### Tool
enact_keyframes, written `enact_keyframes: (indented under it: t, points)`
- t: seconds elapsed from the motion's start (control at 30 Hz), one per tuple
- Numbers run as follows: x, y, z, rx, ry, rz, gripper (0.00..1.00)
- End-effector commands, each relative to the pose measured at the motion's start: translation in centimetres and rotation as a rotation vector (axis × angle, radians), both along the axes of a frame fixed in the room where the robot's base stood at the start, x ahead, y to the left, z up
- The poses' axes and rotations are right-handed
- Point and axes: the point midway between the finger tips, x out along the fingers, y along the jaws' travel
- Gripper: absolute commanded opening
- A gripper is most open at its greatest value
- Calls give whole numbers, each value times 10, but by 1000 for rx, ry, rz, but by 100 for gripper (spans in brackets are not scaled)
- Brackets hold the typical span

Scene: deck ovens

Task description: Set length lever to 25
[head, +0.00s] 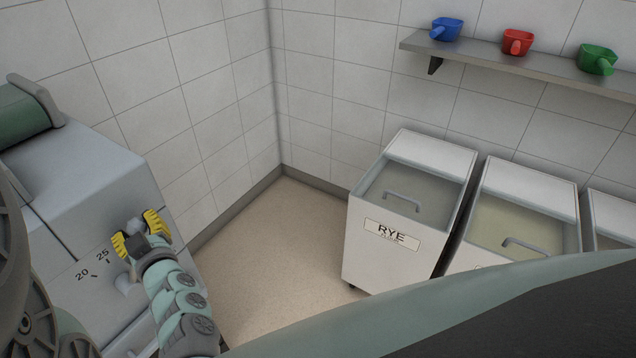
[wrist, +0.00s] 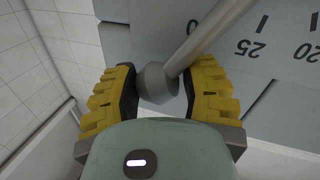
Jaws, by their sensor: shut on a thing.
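The length lever is a grey rod (wrist: 205,38) with a rounded knob (wrist: 157,83) at its end. It stands out from the front of the grey machine (head: 100,190) at the left. My gripper (head: 140,234) has its yellow-padded fingers on both sides of the knob and is shut on it; it also shows in the wrist view (wrist: 163,88). The scale mark 25 (head: 103,254) and the mark 20 (head: 82,274) are printed on the machine face. In both views the lever appears beyond 25, on the side away from 20. My gripper hides part of the lever in the head view.
A white RYE bin (head: 394,255) and other bins stand to the right, beyond open floor (head: 270,250). A wall shelf (head: 480,50) holds a blue scoop (head: 446,29), a red scoop (head: 516,42) and a green scoop (head: 597,58). Tiled walls meet behind.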

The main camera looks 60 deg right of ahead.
Motion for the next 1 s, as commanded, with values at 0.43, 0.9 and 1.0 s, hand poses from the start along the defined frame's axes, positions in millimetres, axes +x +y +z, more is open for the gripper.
enact_keyframes:
  t: [0.43, 0.9, 1.0]
  points:
    - [0, 3, 1, -39, 4, -2, 2]
    - [-1, 17, 4, -163, -1, 2, 1]
    - [-1, 20, 6, -226, -5, 3, 1]
